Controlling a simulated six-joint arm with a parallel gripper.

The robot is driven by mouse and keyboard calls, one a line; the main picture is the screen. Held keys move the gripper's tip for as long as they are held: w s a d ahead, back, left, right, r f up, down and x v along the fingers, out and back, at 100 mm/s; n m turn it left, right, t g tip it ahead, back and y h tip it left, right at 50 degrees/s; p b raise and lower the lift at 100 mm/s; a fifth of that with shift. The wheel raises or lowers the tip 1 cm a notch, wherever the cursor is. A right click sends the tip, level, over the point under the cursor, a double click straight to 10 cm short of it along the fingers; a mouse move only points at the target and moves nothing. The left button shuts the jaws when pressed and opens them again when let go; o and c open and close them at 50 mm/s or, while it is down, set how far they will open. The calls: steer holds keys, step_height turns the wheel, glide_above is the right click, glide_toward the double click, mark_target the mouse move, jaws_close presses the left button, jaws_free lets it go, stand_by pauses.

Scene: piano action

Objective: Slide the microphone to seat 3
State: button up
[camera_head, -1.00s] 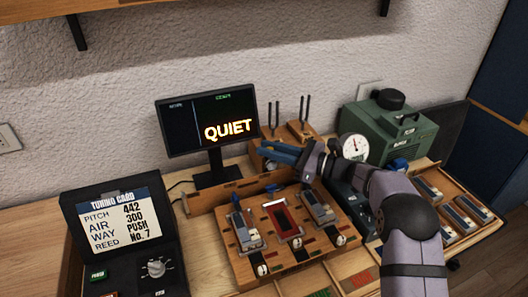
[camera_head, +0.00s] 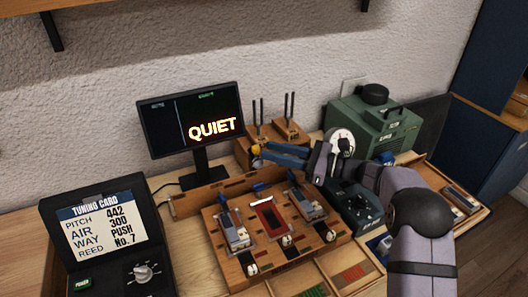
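My gripper (camera_head: 266,153) has blue fingers that point left, above the wooden rail (camera_head: 205,189) behind the reed board. A small yellow rounded piece (camera_head: 256,150) shows at the fingertips. It may be the microphone's head, but I cannot tell for sure, nor whether the fingers touch it. The finger gap is too small to read. The wooden reed board (camera_head: 285,252) has three seats side by side: grey blocks at left (camera_head: 234,232) and right (camera_head: 306,203), and a red-framed one (camera_head: 270,217) in the middle. Small blue pieces stand behind the seats.
A monitor (camera_head: 190,119) reading QUIET stands behind the rail. Tuning forks on wooden blocks (camera_head: 287,129) stand close behind my gripper. A green machine with a gauge (camera_head: 378,128) is at right. A tuning card panel (camera_head: 100,237) is at left. Trays lie in front and at right.

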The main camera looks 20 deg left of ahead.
steer(key=shift+d, duration=0.65)
steer(key=shift+o, duration=1.4)
step_height(320, 180, up, 5)
steer(key=s+a+n+g+p, duration=0.1)
steer(key=s+a, duration=0.1)
steer(key=a, duration=0.1)
steer(key=m+t+h, duration=0.1)
steer(key=m+t, duration=0.5)
steer(key=t, duration=0.2)
glide_toward(256, 146)
steer(key=a, duration=0.2)
steer(key=shift+w+f+p+x, duration=0.1)
steer(key=shift+p+x, duration=0.7)
steer(key=shift+x, duration=1.2)
steer(key=shift+w+f+p+x, duration=0.15)
steer(key=shift+p+x, duration=0.6)
steer(key=shift+x, duration=1.25)
steer(key=shift+d, duration=0.1)
